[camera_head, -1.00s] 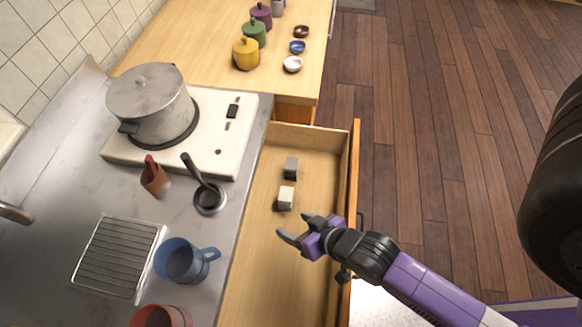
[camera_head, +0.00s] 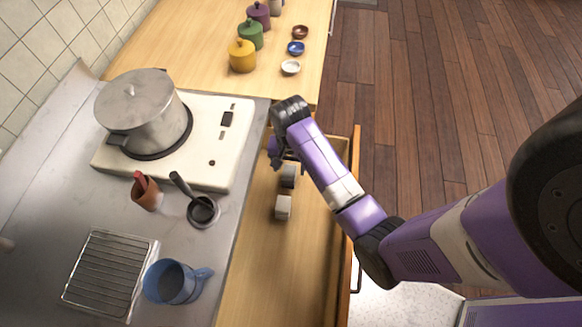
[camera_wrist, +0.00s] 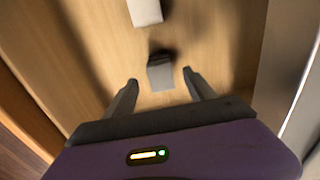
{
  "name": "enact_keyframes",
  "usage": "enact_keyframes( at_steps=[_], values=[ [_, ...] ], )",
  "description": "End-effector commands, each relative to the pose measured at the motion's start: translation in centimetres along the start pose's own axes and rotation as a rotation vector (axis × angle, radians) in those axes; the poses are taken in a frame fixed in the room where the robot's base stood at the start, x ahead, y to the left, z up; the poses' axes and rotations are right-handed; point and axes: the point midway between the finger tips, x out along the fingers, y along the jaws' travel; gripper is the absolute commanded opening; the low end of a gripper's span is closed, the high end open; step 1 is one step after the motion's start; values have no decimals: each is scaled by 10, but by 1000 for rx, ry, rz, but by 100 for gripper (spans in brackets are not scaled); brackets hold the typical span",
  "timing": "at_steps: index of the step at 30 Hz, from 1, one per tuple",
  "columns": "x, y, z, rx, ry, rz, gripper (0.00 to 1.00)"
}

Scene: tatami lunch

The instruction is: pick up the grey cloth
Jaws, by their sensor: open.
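The grey cloth (camera_head: 288,178) is a small grey block-like bundle in the open drawer (camera_head: 300,270). In the wrist view the grey cloth (camera_wrist: 160,74) lies just beyond and between my fingertips, on the drawer's wooden bottom. My gripper (camera_wrist: 162,87) is open and empty, its two fingers apart on either side of the line to the cloth. In the head view my gripper (camera_head: 280,158) is partly hidden by my arm, at the far end of the drawer. A whitish cloth-like block (camera_head: 283,207) lies nearer, and it also shows in the wrist view (camera_wrist: 145,11).
The drawer walls stand close around my gripper. The counter left of the drawer holds a stove (camera_head: 217,150) with a pot (camera_head: 140,108), a ladle (camera_head: 201,208), a blue mug (camera_head: 171,283) and a wire rack (camera_head: 110,272). The drawer's near part is clear.

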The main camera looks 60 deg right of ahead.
Motion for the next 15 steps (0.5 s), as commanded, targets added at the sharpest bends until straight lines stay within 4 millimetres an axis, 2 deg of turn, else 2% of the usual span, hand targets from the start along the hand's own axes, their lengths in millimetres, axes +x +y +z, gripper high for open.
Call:
enact_keyframes(
  at_steps=[5,15],
  values=[
    [6,1,-3,18,-17,15,64],
    [43,0,-1,16,-17,16,64]
  ],
)
